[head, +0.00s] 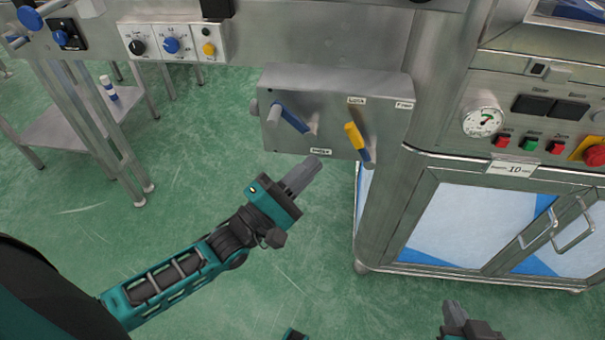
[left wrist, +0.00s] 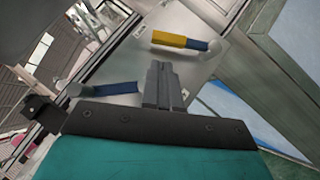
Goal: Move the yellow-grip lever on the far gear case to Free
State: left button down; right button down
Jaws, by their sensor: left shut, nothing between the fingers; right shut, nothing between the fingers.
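The gear case (head: 340,95) is a grey metal box fixed below the machine's steel beam. On its right half is the lever with the yellow grip (head: 355,136) and a blue part; labels reading Lock and Free sit above it. A blue-grip lever (head: 290,118) is on the case's left half. My left gripper (head: 312,164) is shut and empty, just below the case's lower edge and apart from both levers. The left wrist view shows its fingers (left wrist: 160,68) between the yellow-grip lever (left wrist: 180,40) and the blue-grip lever (left wrist: 112,88). My right gripper (head: 452,312) is shut and empty at the bottom right.
A control panel (head: 172,44) with knobs sits at upper left. A steel cabinet (head: 470,215) with door handles, a gauge (head: 482,120) and buttons stands at right. A low side table (head: 75,135) holds a small bottle. The green floor below the case is open.

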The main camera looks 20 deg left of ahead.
aim_at(354, 131)
pick_arm(q)
jog(key=x, duration=0.6)
jog(key=shift+w, duration=0.15)
pick_arm(e)
jog(key=shift+s+f, duration=0.1)
jog(key=shift+f, duration=0.3)
pick_arm(q)
jog(key=shift+r, duration=0.1)
pick_arm(e)
jog(key=shift+r, duration=0.1)
